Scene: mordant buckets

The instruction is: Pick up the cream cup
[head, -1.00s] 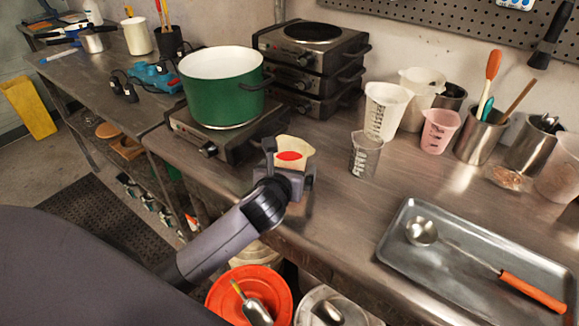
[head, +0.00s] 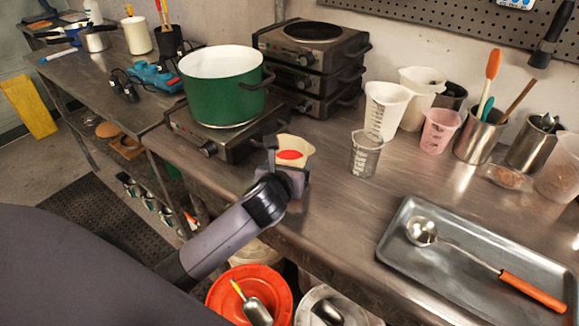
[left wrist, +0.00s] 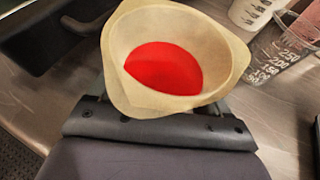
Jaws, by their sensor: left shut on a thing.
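The cream cup (head: 297,146) has a wide flared rim and something red inside its mouth. My left gripper (head: 281,174) is at the cup near the front of the metal bench, to the right of the hot plate, and is shut on it. In the left wrist view the cup (left wrist: 122,45) stands upright just beyond the gripper body (left wrist: 160,125), and its red contents show clearly. The fingers are mostly hidden by the cup there. I cannot tell whether the cup's base touches the bench. My right gripper is not in view.
A green pot (head: 222,100) sits on a hot plate (head: 205,143) left of the cup. Clear measuring cup (head: 365,156) stands to the right. A metal tray (head: 395,245) with a ladle (head: 455,246) lies at the right front. Bare bench lies between cup and tray.

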